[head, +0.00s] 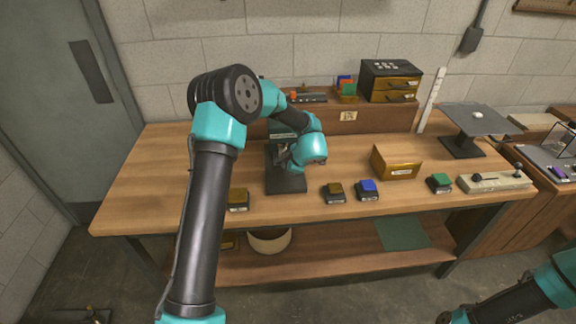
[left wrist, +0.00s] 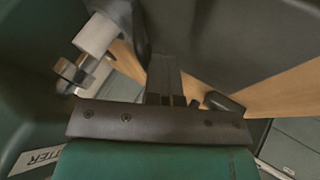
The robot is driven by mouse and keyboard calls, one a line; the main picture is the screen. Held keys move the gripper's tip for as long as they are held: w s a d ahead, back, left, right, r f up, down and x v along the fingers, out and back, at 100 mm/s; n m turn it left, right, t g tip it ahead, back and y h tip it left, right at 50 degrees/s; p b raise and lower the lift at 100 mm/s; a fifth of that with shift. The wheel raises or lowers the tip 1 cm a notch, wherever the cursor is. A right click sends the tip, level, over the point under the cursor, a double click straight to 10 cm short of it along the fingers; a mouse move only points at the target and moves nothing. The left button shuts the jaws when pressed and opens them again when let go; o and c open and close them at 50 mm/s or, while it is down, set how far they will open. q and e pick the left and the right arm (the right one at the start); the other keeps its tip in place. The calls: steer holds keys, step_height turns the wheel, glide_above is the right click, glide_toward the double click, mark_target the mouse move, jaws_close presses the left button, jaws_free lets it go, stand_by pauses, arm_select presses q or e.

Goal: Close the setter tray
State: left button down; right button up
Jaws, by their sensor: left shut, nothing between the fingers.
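The setter (head: 285,182) is a dark machine on the workbench, with a flat dark plate at its front; my left wrist covers much of it. In the left wrist view a green surface (left wrist: 155,162) and a dark bar with screws (left wrist: 160,122) lie close up, with a label ending in "TTER" (left wrist: 40,160) beside them. I cannot tell which part is the tray or how far out it is. My left gripper (head: 283,157) is at the setter, partly hidden by its wrist; its fingers are shut and empty. My right gripper is out of view; only the arm shows at bottom right.
Small labelled blocks in brown, blue and green (head: 440,182) stand along the bench's front. A yellow box (head: 396,161), a grey stand (head: 470,125) and a pale switch base (head: 495,181) are to the right. A drawer cabinet (head: 390,82) sits on the rear shelf.

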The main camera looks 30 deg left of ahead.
arm_select(q)
steer(key=shift+s+d, duration=0.1)
steer(key=shift+s, duration=0.2)
steer(key=s+d, duration=0.2)
steer(key=shift+s+d+r, duration=0.1)
steer(key=shift+s+d, duration=0.15)
steer(key=shift+s, duration=0.15)
steer(key=v, duration=0.9)
steer(key=shift+d, duration=0.1)
